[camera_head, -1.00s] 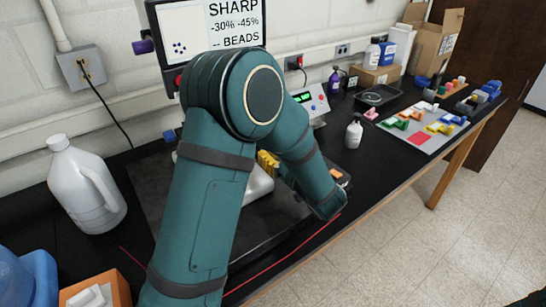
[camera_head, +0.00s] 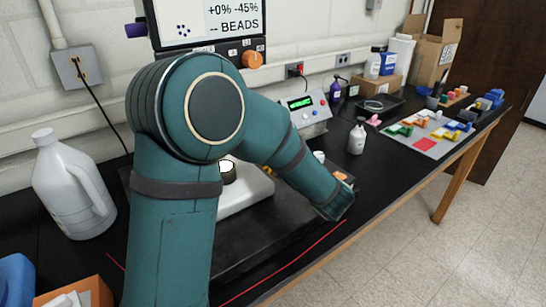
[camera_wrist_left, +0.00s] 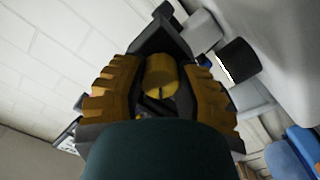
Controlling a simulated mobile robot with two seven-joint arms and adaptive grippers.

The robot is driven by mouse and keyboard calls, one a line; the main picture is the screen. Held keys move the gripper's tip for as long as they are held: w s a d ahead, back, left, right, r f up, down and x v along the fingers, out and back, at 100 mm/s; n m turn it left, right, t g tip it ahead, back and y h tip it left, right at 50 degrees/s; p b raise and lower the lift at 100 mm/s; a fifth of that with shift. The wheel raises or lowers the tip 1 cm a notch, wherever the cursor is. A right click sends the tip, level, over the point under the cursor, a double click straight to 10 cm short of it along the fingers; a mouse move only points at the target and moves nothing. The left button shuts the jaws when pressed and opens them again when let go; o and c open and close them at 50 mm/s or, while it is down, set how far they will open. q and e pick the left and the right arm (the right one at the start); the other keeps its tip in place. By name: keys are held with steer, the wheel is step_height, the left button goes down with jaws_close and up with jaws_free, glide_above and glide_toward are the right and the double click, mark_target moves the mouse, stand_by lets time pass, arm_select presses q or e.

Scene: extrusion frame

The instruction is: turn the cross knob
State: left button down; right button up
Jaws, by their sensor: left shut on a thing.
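My left arm crosses the middle of the head view and hides most of the workpiece. In the left wrist view my left gripper (camera_wrist_left: 160,85) has its yellow ribbed fingers shut on a yellow rounded knob (camera_wrist_left: 160,74). I cannot make out a cross shape on it. In the head view the gripper is hidden behind my forearm. A white device (camera_head: 246,192) with a dark cylinder (camera_head: 228,172), lit on top, shows beside my arm. The screen (camera_head: 220,20) above reads +0%, -45% and BEADS. My right gripper is not in view.
A white jug (camera_head: 72,190) stands at the left of the black bench. An orange knob (camera_head: 252,60) is under the screen. A control box (camera_head: 304,106), a small white bottle (camera_head: 356,139) and a tray of coloured blocks (camera_head: 425,145) are to the right.

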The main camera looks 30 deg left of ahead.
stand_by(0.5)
arm_select(q)
steer(key=c, duration=0.6)
jaws_free()
steer(key=v, duration=1.2)
